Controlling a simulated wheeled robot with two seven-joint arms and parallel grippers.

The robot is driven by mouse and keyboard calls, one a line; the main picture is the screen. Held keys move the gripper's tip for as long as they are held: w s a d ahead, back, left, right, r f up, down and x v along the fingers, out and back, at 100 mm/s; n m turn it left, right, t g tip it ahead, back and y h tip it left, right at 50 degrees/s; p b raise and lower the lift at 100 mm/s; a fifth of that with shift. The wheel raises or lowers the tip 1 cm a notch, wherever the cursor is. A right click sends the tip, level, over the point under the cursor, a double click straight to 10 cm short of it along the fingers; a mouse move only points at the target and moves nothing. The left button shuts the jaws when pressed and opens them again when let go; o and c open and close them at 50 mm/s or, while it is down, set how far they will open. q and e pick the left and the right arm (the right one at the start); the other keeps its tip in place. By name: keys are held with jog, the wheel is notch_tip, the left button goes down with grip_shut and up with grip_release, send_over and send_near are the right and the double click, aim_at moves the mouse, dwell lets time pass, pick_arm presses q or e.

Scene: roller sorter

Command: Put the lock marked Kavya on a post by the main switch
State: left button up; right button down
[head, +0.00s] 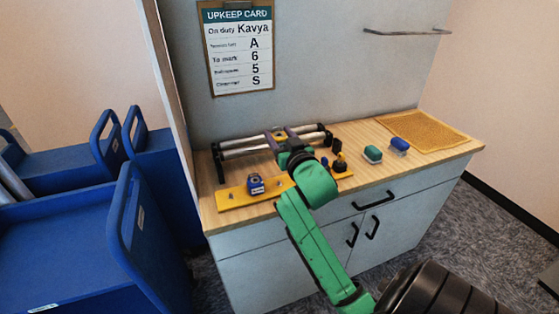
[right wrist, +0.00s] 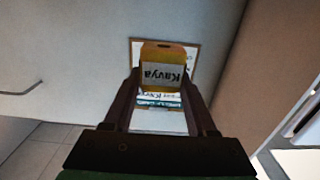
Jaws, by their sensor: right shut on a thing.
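The lock marked Kavya (right wrist: 165,72) is yellow with a pale label, and its name reads upside down in the right wrist view. My right gripper (right wrist: 161,90) is shut on it. In the head view my right gripper (head: 282,140) is above the counter, in front of the rollers, and mostly hides the lock. A yellow strip (head: 236,197) with small posts lies at the counter's front left, and a blue lock (head: 255,184) sits on it. A black and yellow knob (head: 340,162), perhaps the main switch, stands at the strip's right end. My left gripper is out of view.
The roller frame (head: 240,148) stands behind the strip. A green-topped block (head: 372,154), a blue block (head: 399,145) and a tan mat (head: 424,133) are on the right. The upkeep card (head: 238,50) hangs on the wall. Blue carts (head: 140,240) stand left of the counter.

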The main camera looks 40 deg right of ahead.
notch_tip(320, 180, up, 7)
jog(key=shift+r+p, duration=0.1)
jog(key=shift+p, duration=0.4)
notch_tip(320, 180, up, 4)
jog(key=p, duration=0.4)
